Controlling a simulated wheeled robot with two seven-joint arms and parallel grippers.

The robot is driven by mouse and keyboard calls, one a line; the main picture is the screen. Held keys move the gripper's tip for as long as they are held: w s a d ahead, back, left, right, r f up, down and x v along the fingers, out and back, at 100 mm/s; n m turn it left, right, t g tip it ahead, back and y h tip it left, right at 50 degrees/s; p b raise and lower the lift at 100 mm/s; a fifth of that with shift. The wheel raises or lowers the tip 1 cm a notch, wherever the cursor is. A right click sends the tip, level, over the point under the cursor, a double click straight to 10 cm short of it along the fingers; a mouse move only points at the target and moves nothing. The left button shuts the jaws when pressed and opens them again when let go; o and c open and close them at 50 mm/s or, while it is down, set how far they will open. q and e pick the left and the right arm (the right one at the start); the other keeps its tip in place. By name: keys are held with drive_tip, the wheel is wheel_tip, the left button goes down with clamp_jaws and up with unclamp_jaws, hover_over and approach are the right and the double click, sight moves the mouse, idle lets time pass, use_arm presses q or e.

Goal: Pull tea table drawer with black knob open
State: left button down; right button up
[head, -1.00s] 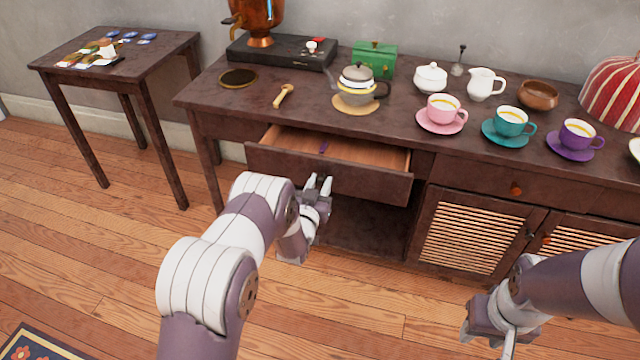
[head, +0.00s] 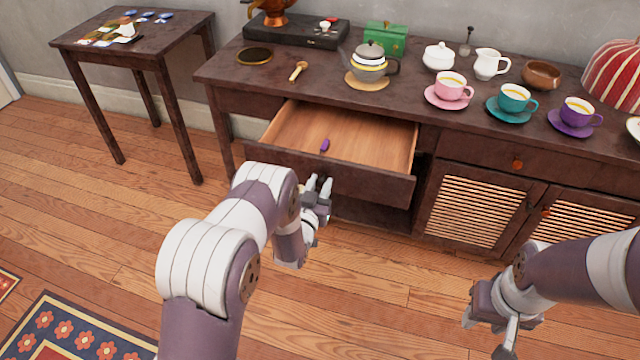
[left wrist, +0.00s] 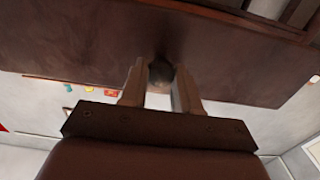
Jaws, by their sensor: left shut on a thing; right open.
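The tea table drawer (head: 290,165) is pulled well out from the dark wooden tea table (head: 225,72). A small purple object (head: 325,145) lies inside it. My left gripper (head: 319,183) is at the middle of the drawer front, shut on the black knob. In the left wrist view the dark round knob (left wrist: 161,73) sits between the two fingers (left wrist: 160,88). In the head view the gripper mostly hides the knob. My right gripper (head: 490,335) is open and apart from the furniture, at the lower right.
The tabletop holds a teapot (head: 370,62), a pink cup (head: 451,86), a teal cup (head: 514,98) and a purple cup (head: 578,110). A second drawer with an orange knob (head: 517,164) is closed. A side table (head: 75,45) stands at left. The floor in front is open.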

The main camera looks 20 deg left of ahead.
use_arm(q)
drive_tip(key=c, duration=0.8)
unclamp_jaws()
drive_tip(key=s, duration=0.4)
drive_tip(key=s+p, duration=0.1)
drive_tip(key=s, duration=0.3)
drive_tip(key=s+p, duration=0.1)
drive_tip(key=s, duration=0.3)
drive_tip(key=shift+s+a, duration=0.25)
drive_tip(key=shift+s, duration=0.1)
